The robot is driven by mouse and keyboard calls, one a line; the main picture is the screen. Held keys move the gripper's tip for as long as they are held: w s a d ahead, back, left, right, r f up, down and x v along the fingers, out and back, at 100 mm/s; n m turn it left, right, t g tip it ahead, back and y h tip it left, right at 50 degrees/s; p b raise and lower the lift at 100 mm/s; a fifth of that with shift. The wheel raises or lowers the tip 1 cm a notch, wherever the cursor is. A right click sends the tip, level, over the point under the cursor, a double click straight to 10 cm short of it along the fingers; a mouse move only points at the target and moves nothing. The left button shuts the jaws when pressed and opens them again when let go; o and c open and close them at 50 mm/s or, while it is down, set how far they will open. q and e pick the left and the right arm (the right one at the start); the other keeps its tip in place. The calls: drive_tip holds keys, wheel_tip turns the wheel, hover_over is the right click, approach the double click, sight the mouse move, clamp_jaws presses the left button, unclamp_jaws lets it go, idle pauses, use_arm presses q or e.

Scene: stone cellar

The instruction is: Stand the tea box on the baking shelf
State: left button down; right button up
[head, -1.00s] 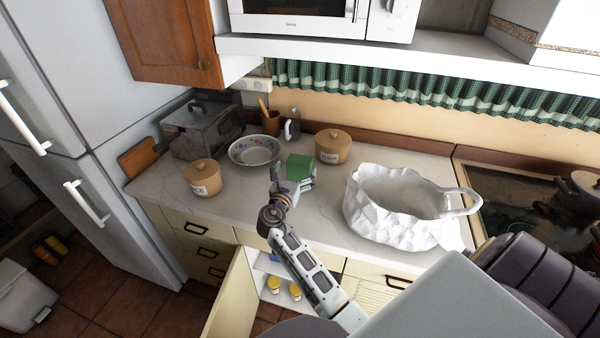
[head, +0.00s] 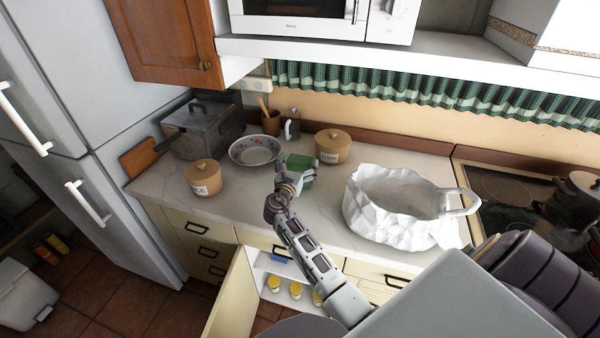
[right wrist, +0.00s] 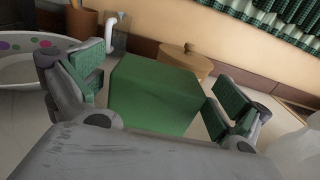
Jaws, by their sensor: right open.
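The tea box, a green box (head: 304,163), stands on the counter between the bowl and the lidded canister behind it. In the right wrist view the box (right wrist: 155,92) fills the middle. My right gripper (head: 291,178) is open, with one finger on each side of the box; I cannot tell whether either finger touches it. In the head view the gripper hides part of the box. An open lower cupboard with a white shelf (head: 268,265) holds several yellow-lidded jars; I cannot tell whether this is the baking shelf. My left gripper is out of view.
A white crumpled bag-like basket (head: 385,215) stands right of my arm. A patterned bowl (head: 255,152), canisters (head: 203,178) (head: 332,147) and a metal bread box (head: 200,130) stand around the counter. The cupboard door (head: 232,292) hangs open below. A hob with pots lies right.

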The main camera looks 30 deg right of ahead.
drive_tip(key=c, duration=1.5)
drive_tip(key=shift+r, duration=0.1)
drive_tip(key=shift+r, duration=4.9)
